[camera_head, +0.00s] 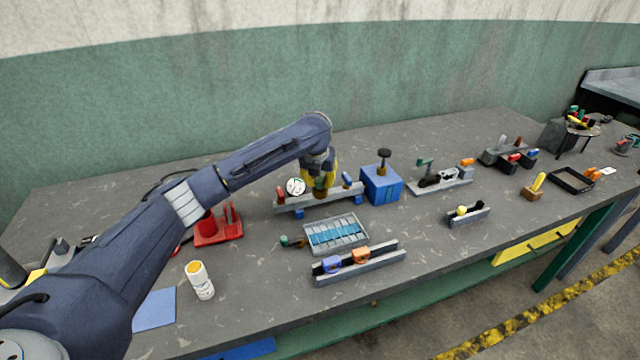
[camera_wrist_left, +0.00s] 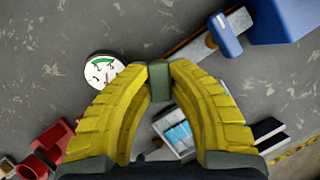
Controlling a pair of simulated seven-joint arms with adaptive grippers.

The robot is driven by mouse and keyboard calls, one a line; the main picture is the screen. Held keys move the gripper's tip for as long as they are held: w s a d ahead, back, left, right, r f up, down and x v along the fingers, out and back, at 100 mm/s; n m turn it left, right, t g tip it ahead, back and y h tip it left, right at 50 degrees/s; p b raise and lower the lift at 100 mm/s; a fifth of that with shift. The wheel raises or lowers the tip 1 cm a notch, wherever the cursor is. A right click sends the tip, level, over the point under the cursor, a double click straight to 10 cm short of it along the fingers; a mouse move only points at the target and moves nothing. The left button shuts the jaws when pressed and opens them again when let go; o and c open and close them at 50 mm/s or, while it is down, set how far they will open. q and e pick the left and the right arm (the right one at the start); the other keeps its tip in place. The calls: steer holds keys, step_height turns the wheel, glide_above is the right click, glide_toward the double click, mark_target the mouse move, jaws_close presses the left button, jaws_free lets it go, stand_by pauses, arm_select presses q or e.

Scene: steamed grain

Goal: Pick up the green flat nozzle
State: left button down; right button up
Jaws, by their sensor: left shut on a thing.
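My left gripper (camera_head: 319,188) is above the middle of the table, over the grey rail. In the left wrist view its yellow fingers (camera_wrist_left: 159,82) are closed on a dark green piece, the green flat nozzle (camera_wrist_left: 159,80), held between the fingertips. Only its short, blocky end shows there. In the head view the fingers mostly hide it. A small green and brown piece (camera_head: 291,242) lies on the table left of the tray. My right gripper is not in view.
A grey rail (camera_head: 290,203) and a round white gauge (camera_head: 296,186) are close to the gripper. A blue box (camera_head: 381,186) stands to the right. A tray with blue strips (camera_head: 335,233) and a red stand (camera_head: 217,230) are nearer. A white bottle (camera_head: 200,281) stands front left.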

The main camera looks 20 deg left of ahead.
arm_select(q)
step_height(320, 180, up, 20)
stand_by(0.8)
steer(key=shift+f, duration=0.1)
stand_by(0.3)
